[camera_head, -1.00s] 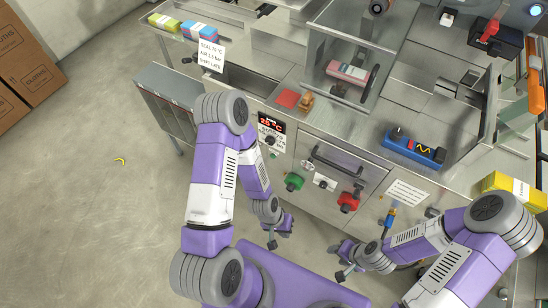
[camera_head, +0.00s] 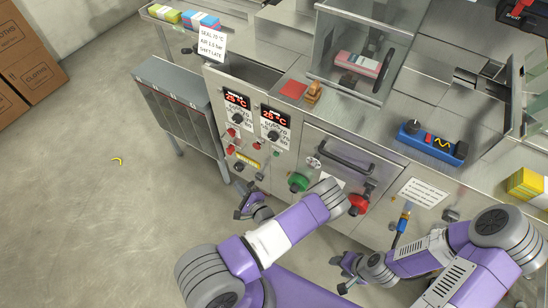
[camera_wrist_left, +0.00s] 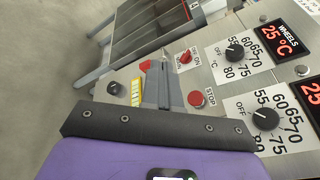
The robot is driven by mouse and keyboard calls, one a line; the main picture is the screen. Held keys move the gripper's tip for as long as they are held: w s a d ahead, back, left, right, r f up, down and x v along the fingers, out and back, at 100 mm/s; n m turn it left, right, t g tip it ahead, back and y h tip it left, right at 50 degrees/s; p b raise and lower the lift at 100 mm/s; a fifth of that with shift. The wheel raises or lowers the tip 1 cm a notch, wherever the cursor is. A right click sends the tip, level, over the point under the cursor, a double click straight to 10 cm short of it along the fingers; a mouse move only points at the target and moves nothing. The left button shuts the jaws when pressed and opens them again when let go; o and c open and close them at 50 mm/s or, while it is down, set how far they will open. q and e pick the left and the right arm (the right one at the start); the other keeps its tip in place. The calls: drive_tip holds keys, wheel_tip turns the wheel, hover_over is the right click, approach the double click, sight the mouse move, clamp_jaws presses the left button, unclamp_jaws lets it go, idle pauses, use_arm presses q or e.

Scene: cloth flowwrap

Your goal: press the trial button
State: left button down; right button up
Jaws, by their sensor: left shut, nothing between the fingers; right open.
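The control panel (camera_head: 250,140) carries several buttons and knobs, and no label that I can read says trial. In the left wrist view, a red button marked STOP (camera_wrist_left: 196,99) is right of my left gripper (camera_wrist_left: 166,64). A black round button (camera_wrist_left: 114,88) and a yellow label (camera_wrist_left: 137,92) are left of it; the label's text is too small to read. My left gripper is shut and empty, with its fingers in front of the panel; contact cannot be told. In the head view my left gripper (camera_head: 240,200) is low by the panel. My right gripper (camera_head: 340,273) is open and empty.
A green button (camera_head: 299,182) and a red knob (camera_head: 358,204) are right of the left gripper. A grey slotted rack (camera_head: 180,105) stands left of the panel.

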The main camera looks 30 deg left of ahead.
sight(276, 155)
use_arm(q)
drive_tip(key=w+d+m+t+h, duration=0.3)
drive_tip(key=w+d+m+t, duration=0.1)
drive_tip(key=w+d+t, duration=0.1)
drive_tip(key=shift+w+f+m+t+h, duration=0.3)
drive_tip(key=shift+w+f+t+h, duration=0.1)
drive_tip(key=shift+w, duration=0.3)
drive_tip(key=w+b, duration=0.4)
drive_tip(key=w, duration=0.4)
drive_tip(key=shift+w+d, duration=0.3)
drive_tip(key=shift+w, duration=0.05)
drive_tip(key=shift+w, duration=0.15)
idle(1.2)
drive_tip(key=shift+w, duration=0.25)
